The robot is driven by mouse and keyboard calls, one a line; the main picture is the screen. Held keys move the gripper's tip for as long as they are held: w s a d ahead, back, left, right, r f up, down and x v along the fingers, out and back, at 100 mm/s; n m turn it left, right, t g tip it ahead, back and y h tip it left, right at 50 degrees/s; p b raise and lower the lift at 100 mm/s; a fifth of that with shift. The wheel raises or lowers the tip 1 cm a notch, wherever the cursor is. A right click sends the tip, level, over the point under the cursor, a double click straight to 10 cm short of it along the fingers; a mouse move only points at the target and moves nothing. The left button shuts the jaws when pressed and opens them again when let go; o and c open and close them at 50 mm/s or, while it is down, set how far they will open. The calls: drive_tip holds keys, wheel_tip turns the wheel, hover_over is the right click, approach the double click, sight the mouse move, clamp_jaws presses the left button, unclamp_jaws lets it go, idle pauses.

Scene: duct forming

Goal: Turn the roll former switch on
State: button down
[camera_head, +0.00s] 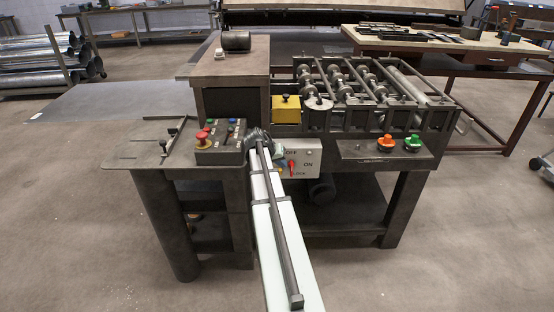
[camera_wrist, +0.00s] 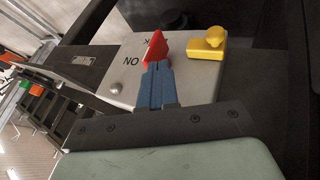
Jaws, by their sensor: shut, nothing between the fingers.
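The roll former switch is a red handle (camera_head: 292,168) on a pale control box (camera_head: 312,150) at the front of the machine. The box carries OFF, ON and a partly hidden LOCK label. In the wrist view the red handle (camera_wrist: 155,48) stands out from the plate, close to the ON label. My gripper (camera_wrist: 157,66) has blue fingers, shut together and empty, with the tips right at the base of the handle. Whether they touch it I cannot tell. In the head view my gripper (camera_head: 283,163) is small and partly hidden by my arm, left of the handle.
A yellow knob (camera_wrist: 208,42) sits beside the handle on the box. A button box (camera_head: 218,142) with a red stop button stands to the left. Orange (camera_head: 385,143) and green (camera_head: 412,143) knobs are on a shelf to the right. Rollers (camera_head: 350,85) lie above.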

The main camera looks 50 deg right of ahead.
sight(292, 165)
drive_tip(key=shift+x, duration=1.3)
drive_tip(key=shift+s+d+r+t+y, duration=0.25)
drive_tip(key=shift+s+t+y, duration=0.05)
drive_tip(key=shift+t+y, duration=0.35)
drive_tip(key=t+y, duration=0.1)
drive_tip(key=s+d+m+t+y, duration=0.1)
drive_tip(key=y, duration=0.1)
drive_tip(key=s+d+t+y, duration=0.1)
drive_tip(key=t, duration=0.1)
drive_tip(key=shift+d+r+m, duration=0.1)
drive_tip(key=shift+r+m, duration=0.2)
drive_tip(key=shift+m, duration=0.1)
drive_tip(key=t+y, duration=0.1)
drive_tip(key=s+d+f+m+t+y, duration=0.1)
drive_tip(key=t+y, duration=0.1)
drive_tip(key=s+d+t+y, duration=0.1)
drive_tip(key=t+y, duration=0.1)
drive_tip(key=shift+s+f, duration=0.1)
drive_tip(key=shift+f, duration=0.15)
drive_tip(key=shift+s+d+f, duration=0.25)
drive_tip(key=shift+f, duration=0.15)
idle(0.3)
